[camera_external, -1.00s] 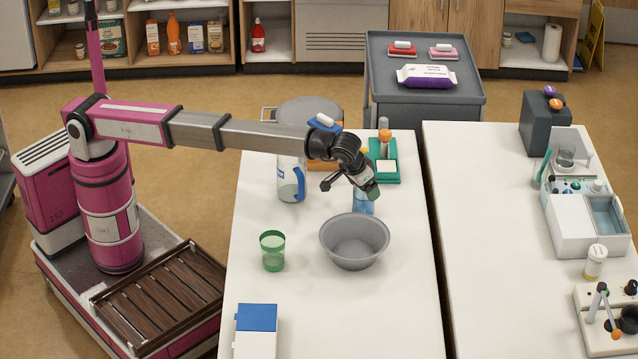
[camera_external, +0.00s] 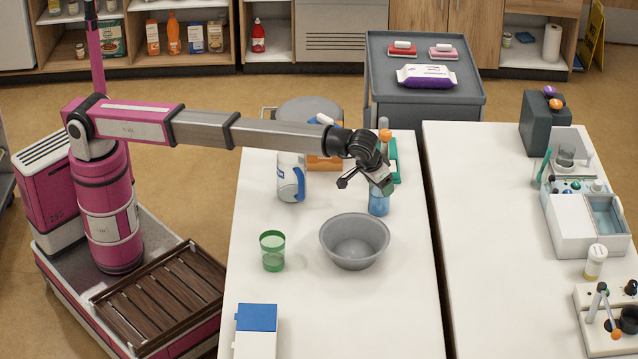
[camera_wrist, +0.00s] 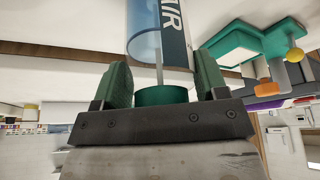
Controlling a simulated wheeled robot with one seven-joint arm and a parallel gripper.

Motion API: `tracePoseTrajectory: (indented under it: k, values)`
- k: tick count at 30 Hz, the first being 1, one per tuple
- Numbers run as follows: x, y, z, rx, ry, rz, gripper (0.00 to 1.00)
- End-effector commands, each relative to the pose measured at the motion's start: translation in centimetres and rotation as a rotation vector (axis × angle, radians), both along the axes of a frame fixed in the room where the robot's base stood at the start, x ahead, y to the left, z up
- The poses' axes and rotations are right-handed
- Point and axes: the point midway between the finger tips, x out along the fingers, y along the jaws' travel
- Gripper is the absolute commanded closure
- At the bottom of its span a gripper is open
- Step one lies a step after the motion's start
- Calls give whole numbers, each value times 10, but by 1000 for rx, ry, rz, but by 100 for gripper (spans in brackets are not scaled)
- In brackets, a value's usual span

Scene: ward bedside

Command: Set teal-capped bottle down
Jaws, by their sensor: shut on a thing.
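The teal-capped bottle has a clear blue body (camera_external: 378,203) and hangs upright or nearly so below my gripper (camera_external: 378,184). In the wrist view, its teal cap (camera_wrist: 162,96) sits between the two green finger pads of my gripper (camera_wrist: 162,82), which is shut on it. The bottle is above the white table (camera_external: 300,315), behind and right of the grey bowl. I cannot tell whether its base touches the table. The cap is mostly hidden by my gripper in the external view.
The grey bowl (camera_external: 354,252) is close in front of the bottle. A green cup (camera_external: 272,251), a white jug with a blue handle (camera_external: 290,180) and a blue-and-white box (camera_external: 256,330) stand on the table. A green holder (camera_external: 394,160) is just behind.

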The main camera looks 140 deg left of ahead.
Motion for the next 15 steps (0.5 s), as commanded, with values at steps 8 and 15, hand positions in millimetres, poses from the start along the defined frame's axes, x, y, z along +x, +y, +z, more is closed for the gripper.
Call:
tracePoseTrajectory:
  k: [8, 15]
  values:
    - [11, 18, 0, 0, 0, 0, 66]
    - [11, 20, 0, 1, -1, 0, 66]
